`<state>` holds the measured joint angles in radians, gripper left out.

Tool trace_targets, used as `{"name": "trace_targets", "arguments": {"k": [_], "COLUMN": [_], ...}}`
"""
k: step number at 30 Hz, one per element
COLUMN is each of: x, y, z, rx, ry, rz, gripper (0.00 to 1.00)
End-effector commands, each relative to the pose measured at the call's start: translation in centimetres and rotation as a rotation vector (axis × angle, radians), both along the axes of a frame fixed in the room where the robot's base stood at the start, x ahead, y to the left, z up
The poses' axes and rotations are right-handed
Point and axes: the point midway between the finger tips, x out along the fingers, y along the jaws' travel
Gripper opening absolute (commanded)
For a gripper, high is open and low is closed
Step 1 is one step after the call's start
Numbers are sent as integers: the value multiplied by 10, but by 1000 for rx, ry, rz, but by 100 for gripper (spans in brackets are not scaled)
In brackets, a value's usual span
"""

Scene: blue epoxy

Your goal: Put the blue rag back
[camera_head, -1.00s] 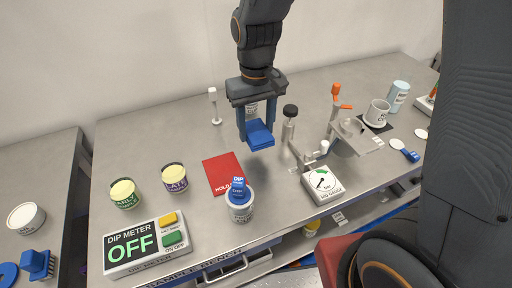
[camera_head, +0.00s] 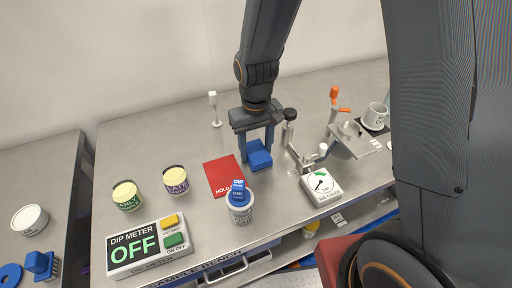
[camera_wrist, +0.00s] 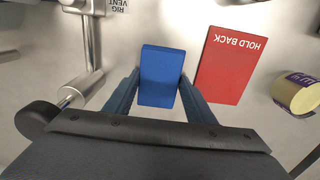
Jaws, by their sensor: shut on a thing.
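The blue rag (camera_head: 259,158) is a small flat blue block between the fingers of my gripper (camera_head: 258,150) in the head view. In the wrist view the blue rag (camera_wrist: 161,78) sits between both fingertips (camera_wrist: 159,84), and the jaws are shut on it. It is over the grey bench, just right of the red HOLD BACK mat (camera_head: 221,178). I cannot tell whether its underside touches the bench. The red mat (camera_wrist: 232,65) also lies beside it in the wrist view, a small gap apart.
A white tub (camera_head: 240,214) with a blue-labelled item in it stands in front of the mat. A metal rig (camera_head: 295,150) and a dial gauge (camera_head: 320,186) stand close on the right. Two sample pots and the DIP METER (camera_head: 148,245) are on the left.

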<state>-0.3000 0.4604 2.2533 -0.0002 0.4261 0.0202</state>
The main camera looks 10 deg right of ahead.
Motion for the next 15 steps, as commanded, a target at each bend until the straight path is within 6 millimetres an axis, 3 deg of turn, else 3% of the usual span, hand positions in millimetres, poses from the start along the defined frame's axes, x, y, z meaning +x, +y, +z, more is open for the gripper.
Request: {"name": "trace_targets", "arguments": {"k": [1, 2, 5, 15], "x": [0, 0, 0, 0], "y": [0, 0, 0, 0], "z": [-2, -3, -2, 0], "rx": [0, 0, 0, 0], "ry": [1, 1, 1, 0], "rz": [0, 0, 0, 0], "gripper": [26, 52, 68, 69]}}
